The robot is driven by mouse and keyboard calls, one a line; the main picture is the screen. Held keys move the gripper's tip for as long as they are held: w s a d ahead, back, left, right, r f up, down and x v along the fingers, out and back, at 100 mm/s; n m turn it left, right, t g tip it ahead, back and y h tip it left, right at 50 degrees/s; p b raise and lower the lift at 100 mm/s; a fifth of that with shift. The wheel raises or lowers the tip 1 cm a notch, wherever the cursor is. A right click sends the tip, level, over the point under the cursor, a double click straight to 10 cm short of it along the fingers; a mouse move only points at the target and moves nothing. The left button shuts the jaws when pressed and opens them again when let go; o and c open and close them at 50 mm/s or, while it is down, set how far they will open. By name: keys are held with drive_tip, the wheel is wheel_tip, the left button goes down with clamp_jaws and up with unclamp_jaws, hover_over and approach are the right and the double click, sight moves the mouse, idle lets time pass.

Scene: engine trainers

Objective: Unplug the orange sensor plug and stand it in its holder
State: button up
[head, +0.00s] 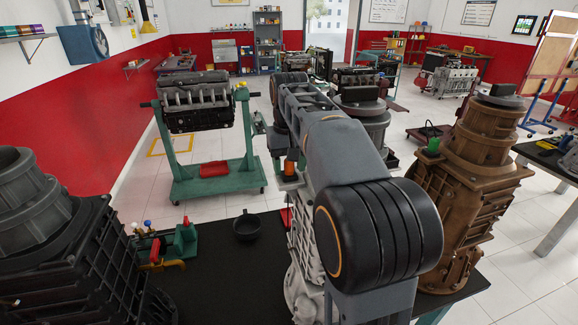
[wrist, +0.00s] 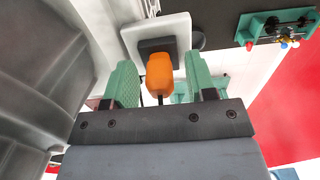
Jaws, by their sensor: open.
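The orange sensor plug (wrist: 159,76) shows in the wrist view, up against a black socket (wrist: 157,46) on a pale plate (wrist: 181,27). My gripper (wrist: 160,83) is open, with its green fingers on either side of the plug. A gap shows between the plug and each finger. A teal fixture (wrist: 268,27) with small coloured knobs is at the upper right of the wrist view. I cannot tell if it is the plug's holder.
On the black bench (head: 215,285) stand a teal block with red parts (head: 184,240) and a black bowl (head: 247,227). A dark ribbed housing (head: 75,265) stands at left, a brown one (head: 470,165) at right with a green part (head: 433,146).

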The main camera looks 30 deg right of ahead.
clamp_jaws()
idle(0.5)
drive_tip(key=shift+r+p, duration=1.1)
drive_tip(key=shift+r, duration=1.75)
drive_tip(key=shift+r, duration=0.1)
